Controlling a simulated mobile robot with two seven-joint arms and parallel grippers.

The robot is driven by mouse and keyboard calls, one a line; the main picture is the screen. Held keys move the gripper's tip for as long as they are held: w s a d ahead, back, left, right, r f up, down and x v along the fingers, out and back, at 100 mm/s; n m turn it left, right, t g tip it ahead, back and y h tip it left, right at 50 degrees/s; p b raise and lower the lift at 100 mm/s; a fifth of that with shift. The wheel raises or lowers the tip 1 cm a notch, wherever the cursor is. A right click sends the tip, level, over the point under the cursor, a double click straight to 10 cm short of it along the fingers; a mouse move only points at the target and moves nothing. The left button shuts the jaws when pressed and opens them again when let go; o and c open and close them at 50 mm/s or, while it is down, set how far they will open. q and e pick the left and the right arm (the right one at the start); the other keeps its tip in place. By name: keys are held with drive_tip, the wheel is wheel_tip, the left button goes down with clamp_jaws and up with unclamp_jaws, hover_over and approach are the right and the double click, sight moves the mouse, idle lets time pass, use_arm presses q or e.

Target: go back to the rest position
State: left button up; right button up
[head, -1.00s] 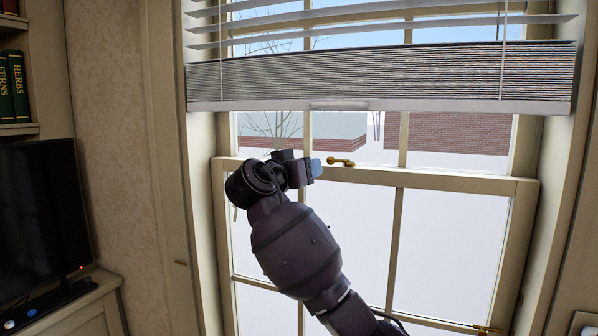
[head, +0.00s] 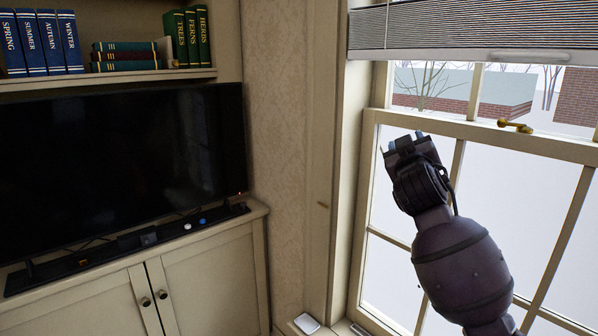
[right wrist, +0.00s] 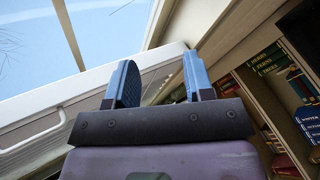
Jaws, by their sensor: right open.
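My right arm rises from the bottom right of the head view. Its gripper (head: 405,140) points upward in front of the window, left of the brass latch (head: 515,126) and apart from it. In the right wrist view the gripper (right wrist: 160,68) has its two blue-padded fingers apart with nothing between them. The gathered blind (head: 470,30) hangs across the top of the window (head: 490,180). My left gripper is not in view.
A black television (head: 120,160) stands on a cream cabinet (head: 210,280) at the left. A bookshelf (head: 110,84) above it holds several books. A small white object (head: 306,323) lies low by the window. Wallpapered wall (head: 278,130) fills the gap between television and window.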

drive_tip(key=s+f+n+g+y, duration=0.1)
drive_tip(key=s+f+y, duration=0.35)
drive_tip(key=f, duration=0.85)
drive_tip(key=s+f+g+y, duration=0.1)
drive_tip(key=s+f+y, duration=0.1)
drive_tip(key=s+f, duration=0.8)
drive_tip(key=s+d+f+m+g+h, duration=0.1)
drive_tip(key=s+d+f+g, duration=0.1)
drive_tip(key=s+f, duration=1)
drive_tip(key=s+d+f+m+g+h, duration=0.1)
drive_tip(key=s+d+f+m+g, duration=0.1)
drive_tip(key=s+f, duration=1)
wheel_tip(320, 180, down, 4)
drive_tip(key=shift+d+f+m+g, duration=0.15)
drive_tip(key=shift+d+m+g, duration=0.25)
drive_tip(key=shift+g, duration=0.7)
drive_tip(key=shift+h, duration=0.25)
